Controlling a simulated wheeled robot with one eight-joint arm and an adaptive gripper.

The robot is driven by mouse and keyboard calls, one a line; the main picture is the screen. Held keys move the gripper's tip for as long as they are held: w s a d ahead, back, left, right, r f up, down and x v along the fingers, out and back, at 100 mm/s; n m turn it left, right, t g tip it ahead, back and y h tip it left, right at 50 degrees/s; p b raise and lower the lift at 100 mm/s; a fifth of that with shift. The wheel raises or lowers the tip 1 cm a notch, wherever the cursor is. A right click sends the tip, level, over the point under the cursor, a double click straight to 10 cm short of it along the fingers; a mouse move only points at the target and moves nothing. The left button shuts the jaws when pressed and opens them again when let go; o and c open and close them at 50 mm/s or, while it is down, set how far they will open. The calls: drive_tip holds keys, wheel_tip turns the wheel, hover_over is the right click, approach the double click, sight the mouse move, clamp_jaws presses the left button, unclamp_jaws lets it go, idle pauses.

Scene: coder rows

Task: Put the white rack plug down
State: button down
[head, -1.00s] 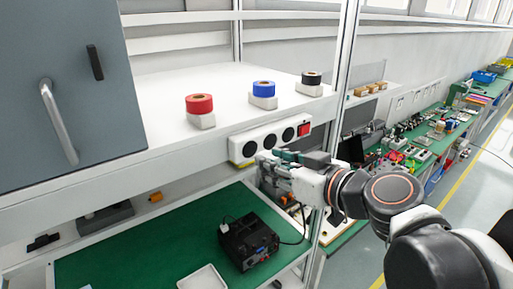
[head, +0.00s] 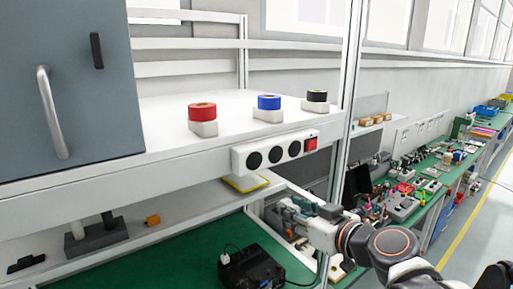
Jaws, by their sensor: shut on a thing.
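My gripper (head: 284,212) is in the head view, below the power strip and above the right end of the green bench. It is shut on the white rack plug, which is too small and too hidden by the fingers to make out. The white power strip (head: 264,157) is fixed to the shelf's front edge. My gripper is apart from the strip.
A black device (head: 252,270) with a cable stands on the green bench (head: 185,262). Red (head: 202,111), blue (head: 269,102) and black (head: 317,96) rolls on white blocks sit on the shelf above. A metal post (head: 347,120) rises close to my arm. A grey cabinet (head: 70,85) is at left.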

drive_tip(key=w+d+f+m+t+h+b, duration=0.1)
drive_tip(key=w+d+f+b, duration=0.25)
drive_tip(key=f+b, duration=0.55)
drive_tip(key=w+d+f+m+h+b, duration=0.15)
drive_tip(key=d+f+b, duration=0.25)
drive_tip(key=f, duration=1)
drive_tip(key=w+d+f+t+h+b, duration=0.1)
drive_tip(key=w+d+f+b, duration=0.3)
drive_tip(key=f+b, duration=0.5)
drive_tip(key=w+a+r+n+g+y+p, duration=0.1)
drive_tip(key=w+a+r+y+p, duration=0.2)
drive_tip(key=a, duration=0.6)
drive_tip(key=w+a+r+n+g, duration=0.1)
drive_tip(key=w+a+r, duration=0.25)
drive_tip(key=a, duration=0.55)
drive_tip(key=w+a+r+n+g+y+p, duration=0.1)
drive_tip(key=w+a+r+n+y+p, duration=0.2)
drive_tip(key=a, duration=0.6)
drive_tip(key=shift+m+h, duration=0.65)
wheel_tip(320, 180, down, 18)
drive_tip(key=b, duration=0.7)
drive_tip(key=shift+w+a+f+b, duration=0.1)
drive_tip(key=shift+b, duration=0.25)
